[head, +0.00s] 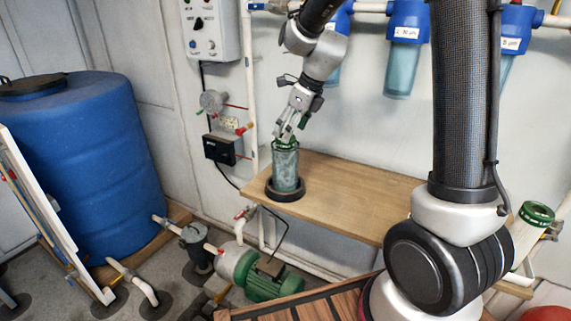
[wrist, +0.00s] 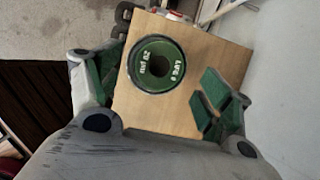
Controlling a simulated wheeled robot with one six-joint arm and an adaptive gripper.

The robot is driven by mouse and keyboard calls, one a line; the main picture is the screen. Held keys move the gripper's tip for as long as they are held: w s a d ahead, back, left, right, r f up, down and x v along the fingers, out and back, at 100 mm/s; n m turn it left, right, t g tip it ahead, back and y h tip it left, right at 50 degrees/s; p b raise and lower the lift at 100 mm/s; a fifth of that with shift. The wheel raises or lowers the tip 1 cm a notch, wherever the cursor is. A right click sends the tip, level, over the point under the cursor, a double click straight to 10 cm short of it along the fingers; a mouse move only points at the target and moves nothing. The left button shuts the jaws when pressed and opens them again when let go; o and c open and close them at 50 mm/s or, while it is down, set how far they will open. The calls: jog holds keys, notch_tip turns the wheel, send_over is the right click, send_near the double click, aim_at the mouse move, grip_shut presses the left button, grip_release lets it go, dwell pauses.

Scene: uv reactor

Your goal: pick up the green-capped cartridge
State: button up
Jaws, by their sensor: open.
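The green-capped cartridge (head: 285,170) stands upright in a black ring holder (head: 285,190) at the left end of a wooden shelf. Its body is a translucent grey-green cylinder. My gripper (head: 286,136) is right above it, pointing down, with the fingertips at about the cap's height. In the wrist view the round green cap (wrist: 157,64) with white lettering and a dark centre hole lies between my open fingers (wrist: 155,92), toward the far side. The fingers have green pads and hold nothing. I cannot tell whether a finger touches the cap.
The wooden shelf (head: 345,195) is bare to the right of the holder. Another green-capped cylinder (head: 536,214) stands at far right. Blue-topped filter housings (head: 407,45) hang on the wall behind. A blue barrel (head: 85,165) and green pump (head: 265,278) stand at left and below.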

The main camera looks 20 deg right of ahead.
jog(key=shift+x, duration=1.15)
jog(key=c, duration=1.5)
jog(key=shift+o, duration=0.2)
jog(key=shift+r, duration=0.15)
